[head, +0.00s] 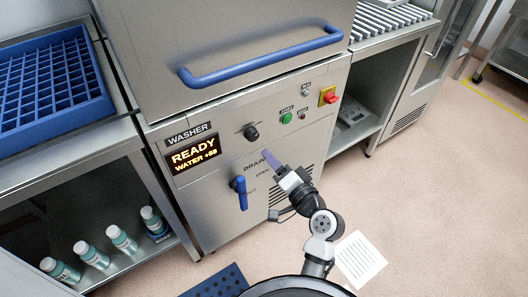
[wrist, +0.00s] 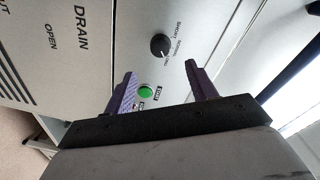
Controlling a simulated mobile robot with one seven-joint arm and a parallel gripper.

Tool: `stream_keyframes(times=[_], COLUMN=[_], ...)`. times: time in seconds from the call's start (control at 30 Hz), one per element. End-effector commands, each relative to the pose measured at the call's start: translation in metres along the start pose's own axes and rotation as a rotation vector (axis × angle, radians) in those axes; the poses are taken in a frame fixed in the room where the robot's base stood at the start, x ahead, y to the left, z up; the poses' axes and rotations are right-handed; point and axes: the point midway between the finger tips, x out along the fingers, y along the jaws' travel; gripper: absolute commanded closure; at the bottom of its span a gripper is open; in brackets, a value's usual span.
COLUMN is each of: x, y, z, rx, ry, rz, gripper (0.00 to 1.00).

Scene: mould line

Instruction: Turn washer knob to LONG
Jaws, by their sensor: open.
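The black washer knob (head: 251,132) is on the steel washer's front panel, right of the lit READY display. In the wrist view the knob (wrist: 160,46) has small labels beside it, with SHORT and NORMAL readable and a third too small to read surely. I cannot tell surely which label its pointer faces. My gripper (head: 270,158) is in front of the panel, below and right of the knob in the head view. Its purple fingers are open and empty. In the wrist view the knob lies just beyond the gap between the fingertips (wrist: 160,68), apart from them.
A green button (head: 286,118) and a red-on-yellow switch (head: 328,97) are right of the knob. A blue drain lever (head: 240,191) sticks out below it. The blue door handle (head: 262,60) juts out above. Bottles (head: 122,238) stand on the lower left shelf.

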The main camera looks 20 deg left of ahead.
Motion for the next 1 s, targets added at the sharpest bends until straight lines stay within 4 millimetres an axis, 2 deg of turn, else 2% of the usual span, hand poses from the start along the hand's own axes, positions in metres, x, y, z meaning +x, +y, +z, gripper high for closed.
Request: stream_keyframes(times=[0.1,0.3,1.0], x=[-0.021,-0.038,-0.040], y=[0.002,0.000,0.000], z=[0.001,0.000,0.000], rx=[-0.001,0.000,0.000], ry=[0.001,0.000,0.000], rz=[0.002,0.000,0.000], gripper=[0.43,0.43,0.43])
